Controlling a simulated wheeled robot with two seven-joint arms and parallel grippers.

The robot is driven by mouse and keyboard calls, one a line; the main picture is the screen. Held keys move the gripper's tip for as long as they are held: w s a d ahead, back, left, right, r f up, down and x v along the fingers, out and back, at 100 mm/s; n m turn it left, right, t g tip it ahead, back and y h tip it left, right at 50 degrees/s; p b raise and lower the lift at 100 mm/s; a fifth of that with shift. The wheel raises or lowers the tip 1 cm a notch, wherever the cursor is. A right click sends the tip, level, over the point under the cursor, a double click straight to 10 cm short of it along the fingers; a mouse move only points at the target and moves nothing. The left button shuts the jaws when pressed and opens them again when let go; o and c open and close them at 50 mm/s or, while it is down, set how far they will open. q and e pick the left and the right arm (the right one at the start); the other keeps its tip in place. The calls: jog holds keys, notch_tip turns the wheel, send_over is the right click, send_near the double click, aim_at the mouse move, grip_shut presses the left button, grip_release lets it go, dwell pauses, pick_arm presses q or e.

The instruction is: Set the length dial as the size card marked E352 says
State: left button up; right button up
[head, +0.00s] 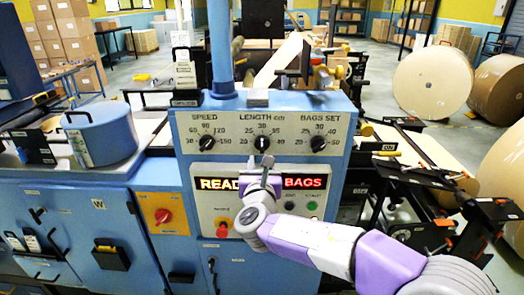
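The length dial (262,142) is the middle of three black knobs on the white panel of the blue machine, under the label LENGTH cm. Its pointer looks roughly upright, but the exact setting is too small to read. My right gripper (267,164) is just below this dial, in front of the panel's lower edge, and its fingers point up toward the knob. I cannot tell whether it touches the knob or whether its fingers are apart. A white card stack (185,75) stands on the machine top at left; I cannot read E352 on it. My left gripper is out of view.
The speed dial (207,142) and the bags set dial (318,143) flank the length dial. Below are a lit READ/BAGS display (305,183) and a red knob (222,230). A blue pot (102,138) stands at left. Large kraft rolls (433,82) stand at right.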

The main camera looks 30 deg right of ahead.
aim_at(262, 146)
jog(key=p+x, duration=0.1)
jog(key=x, duration=0.6)
jog(key=shift+w+d, duration=0.2)
grip_shut()
